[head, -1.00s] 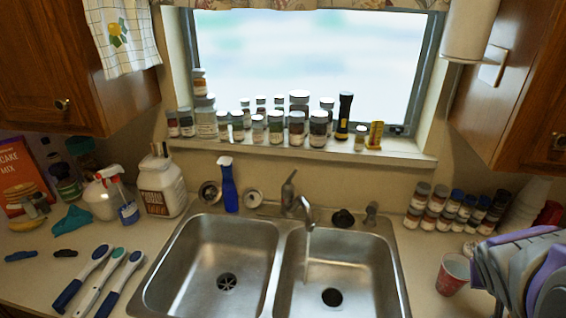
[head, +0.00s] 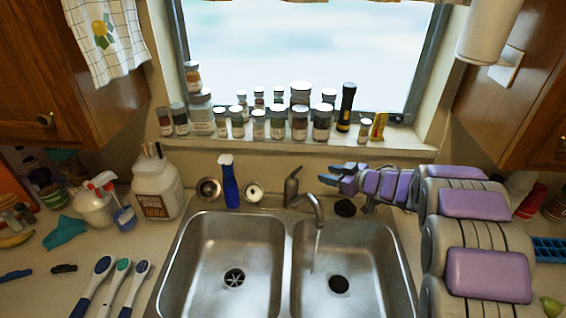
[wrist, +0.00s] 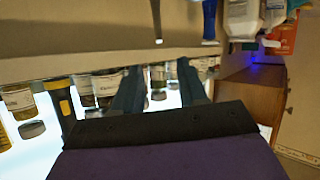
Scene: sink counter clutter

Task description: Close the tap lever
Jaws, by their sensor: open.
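The tap (head: 311,203) stands behind the double sink, its curved spout over the right basin with a thin stream of water running from it. Its upright lever (head: 293,181) rises just left of the spout. My gripper (head: 337,174) is open and reaches in from the right, a short way right of the lever and apart from it. In the wrist view, my two dark fingers (wrist: 160,75) are spread with nothing held between them. A slim upright piece, seemingly the lever (wrist: 156,20), shows beyond them at the top.
Jars and bottles (head: 277,122) and a flashlight (head: 346,107) line the window sill close behind my gripper. A blue spray bottle (head: 229,186) stands left of the tap. The left sink basin (head: 225,255) is clear.

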